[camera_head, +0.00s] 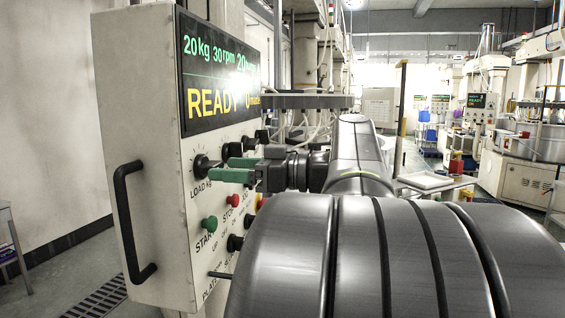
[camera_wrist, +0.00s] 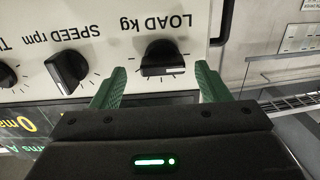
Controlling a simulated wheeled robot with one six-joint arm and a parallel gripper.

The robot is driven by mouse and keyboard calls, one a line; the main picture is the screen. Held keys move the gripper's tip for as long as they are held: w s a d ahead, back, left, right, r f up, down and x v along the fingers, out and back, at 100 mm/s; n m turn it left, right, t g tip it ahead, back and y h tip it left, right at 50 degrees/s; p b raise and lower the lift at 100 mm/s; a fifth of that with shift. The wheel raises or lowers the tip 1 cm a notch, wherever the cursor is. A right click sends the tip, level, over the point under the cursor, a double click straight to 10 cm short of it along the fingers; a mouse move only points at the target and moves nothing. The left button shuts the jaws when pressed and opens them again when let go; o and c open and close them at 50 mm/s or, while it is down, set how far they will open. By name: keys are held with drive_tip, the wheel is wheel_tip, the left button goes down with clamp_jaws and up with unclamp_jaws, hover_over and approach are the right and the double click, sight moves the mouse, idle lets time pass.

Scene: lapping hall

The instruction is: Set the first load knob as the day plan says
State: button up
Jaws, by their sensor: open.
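The black LOAD kg knob (camera_head: 203,165) is on the pale control panel (camera_head: 150,130), at the left end of the upper knob row. My gripper (camera_head: 224,168) is open, its green fingers pointing at this knob. In the wrist view, which shows the panel upside down, the load knob (camera_wrist: 163,60) lies between the two green fingertips (camera_wrist: 160,77), with a gap on each side. I cannot tell whether the tips reach around it. The panel's display (camera_head: 218,75) reads 20 kg, 30 rpm, 20 and READY. The day plan is not readable in either view.
The SPEED rpm knob (camera_wrist: 67,70) is beside the load knob. Below it are the green START button (camera_head: 209,224) and red STOP button (camera_head: 233,200). A black handle (camera_head: 125,220) sticks out from the panel's left side. Other machines (camera_head: 530,150) stand at the far right.

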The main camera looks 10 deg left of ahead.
sight(217, 163)
drive_tip(key=shift+s+a+r, duration=0.15)
drive_tip(key=shift+s+a, duration=0.05)
drive_tip(key=shift+a, duration=1.5)
drive_tip(key=c, duration=1)
